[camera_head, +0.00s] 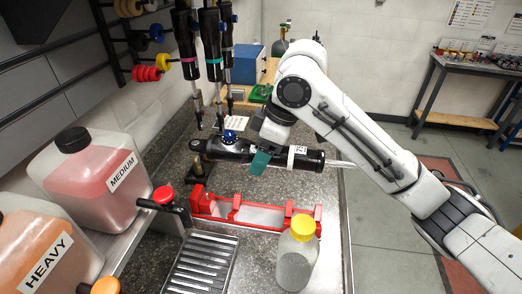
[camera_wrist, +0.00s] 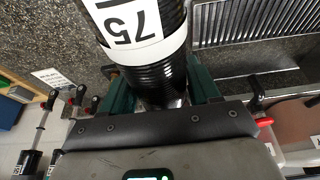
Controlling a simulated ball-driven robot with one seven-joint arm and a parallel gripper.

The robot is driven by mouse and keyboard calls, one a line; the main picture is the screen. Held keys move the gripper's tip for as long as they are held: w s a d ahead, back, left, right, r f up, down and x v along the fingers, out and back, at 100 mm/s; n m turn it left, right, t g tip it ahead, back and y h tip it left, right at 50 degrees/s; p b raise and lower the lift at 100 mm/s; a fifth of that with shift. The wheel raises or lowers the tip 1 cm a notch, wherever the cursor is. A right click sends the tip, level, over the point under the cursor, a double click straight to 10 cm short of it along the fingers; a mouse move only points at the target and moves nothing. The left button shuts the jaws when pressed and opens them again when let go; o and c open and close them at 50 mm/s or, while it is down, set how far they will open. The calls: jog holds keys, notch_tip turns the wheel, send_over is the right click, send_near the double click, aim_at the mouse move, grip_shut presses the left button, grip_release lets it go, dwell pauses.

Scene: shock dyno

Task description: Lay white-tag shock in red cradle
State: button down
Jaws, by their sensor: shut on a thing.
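The white-tag shock (camera_head: 307,159) is a black cylinder with a white tag, a blue knob at its left end and a silver rod at its right end. It is roughly level in the head view. My gripper (camera_head: 262,153) is shut on the shock near its middle, with green fingers around the body. The red cradle (camera_head: 235,207) stands on the counter, nearer the camera and below the shock. Its trough between the red ends looks empty.
A clear bottle with a yellow cap (camera_head: 296,258) stands close in front of the cradle's right end. A slotted drain tray (camera_head: 202,264) lies at front left. MEDIUM (camera_head: 92,178) and HEAVY (camera_head: 42,257) jugs stand left. Several shocks (camera_head: 209,42) hang behind.

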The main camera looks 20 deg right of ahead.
notch_tip(320, 180, down, 13)
jog(key=b, duration=0.9)
jog(key=shift+r+p, duration=0.1)
jog(key=shift+p, duration=0.5)
dwell(1.1)
jog(key=shift+f+b, duration=0.6)
jog(key=shift+f, duration=0.55)
jog(key=shift+s+p, duration=0.1)
jog(key=shift+p, duration=0.5)
dwell(0.9)
jog(key=shift+f, duration=1.05)
dwell(1.1)
